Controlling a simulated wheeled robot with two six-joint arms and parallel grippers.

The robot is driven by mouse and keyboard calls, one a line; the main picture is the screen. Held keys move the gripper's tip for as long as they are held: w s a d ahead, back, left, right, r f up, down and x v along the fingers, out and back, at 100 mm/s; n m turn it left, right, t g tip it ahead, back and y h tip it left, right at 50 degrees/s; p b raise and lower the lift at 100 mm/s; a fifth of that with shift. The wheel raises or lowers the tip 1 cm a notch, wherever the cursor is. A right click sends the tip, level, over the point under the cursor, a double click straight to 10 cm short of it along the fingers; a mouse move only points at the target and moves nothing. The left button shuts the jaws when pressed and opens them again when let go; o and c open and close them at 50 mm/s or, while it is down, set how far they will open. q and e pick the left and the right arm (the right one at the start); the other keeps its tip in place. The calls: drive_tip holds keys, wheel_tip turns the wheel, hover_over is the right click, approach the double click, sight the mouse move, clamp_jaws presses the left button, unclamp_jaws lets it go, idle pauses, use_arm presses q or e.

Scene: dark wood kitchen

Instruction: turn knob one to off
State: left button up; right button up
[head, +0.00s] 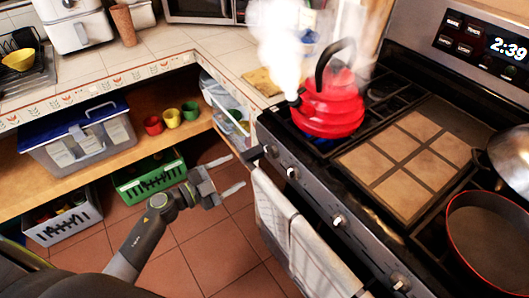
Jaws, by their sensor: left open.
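The stove's front panel (315,197) carries a row of knobs. The knob at the far left end (270,151) is closest to my left gripper. A second knob (293,173), a third knob (338,220) and a fourth knob (400,281) follow toward the lower right. I cannot read their markings or tell which is knob one. My left gripper (236,172) is open and empty, left of the knob row and apart from it, its fingers pointing toward the stove. My right gripper is not in view.
Towels (290,235) hang on the oven front below the knobs. A red-rimmed pan (490,240) stands at the right.

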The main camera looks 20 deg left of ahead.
sight(268, 155)
use_arm(q)
drive_tip(key=x, duration=1.1)
drive_tip(key=shift+w+d, duration=0.25)
drive_tip(key=shift+w, duration=0.05)
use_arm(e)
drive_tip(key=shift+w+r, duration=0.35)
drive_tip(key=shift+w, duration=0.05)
use_arm(q)
drive_tip(key=shift+c, duration=0.3)
drive_tip(key=c, duration=0.9)
drive_tip(key=shift+m, duration=0.3)
drive_tip(key=m, duration=0.3)
drive_tip(key=shift+f+m+p, duration=0.1)
drive_tip(key=shift+m+p, duration=0.2)
drive_tip(key=shift+m+b, duration=0.35)
drive_tip(key=shift+m, duration=1.95)
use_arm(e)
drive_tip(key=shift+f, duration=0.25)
use_arm(q)
drive_tip(key=shift+f, duration=0.1)
